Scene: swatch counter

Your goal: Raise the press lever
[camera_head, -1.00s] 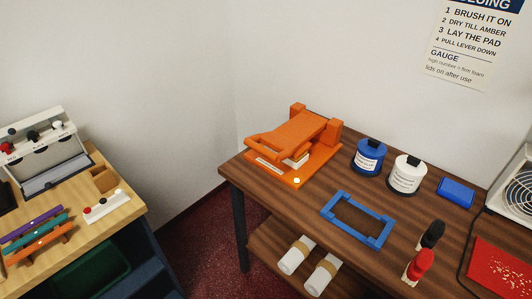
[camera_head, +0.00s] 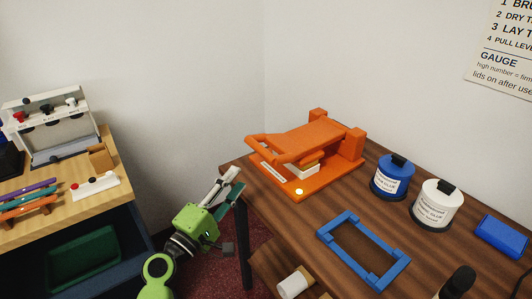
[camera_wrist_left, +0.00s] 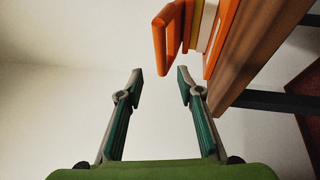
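The orange press (camera_head: 315,155) stands at the left end of the brown table. Its lever, a flat orange arm with a bar handle (camera_head: 263,150), runs from two rear posts out over the front-left of the base, low above it. A pale block shows under it. My left gripper (camera_head: 229,183) is just left of the table edge, below and left of the handle. In the left wrist view the gripper (camera_wrist_left: 157,82) is open and empty, and the orange handle (camera_wrist_left: 165,38) is ahead, apart from the fingers. My right gripper is out of view.
Blue (camera_head: 391,178) and white (camera_head: 436,206) glue pots stand right of the press. A blue frame (camera_head: 363,248) lies in front. A table leg (camera_head: 243,245) is close beside my left gripper. A light wood counter (camera_head: 113,186) is at left.

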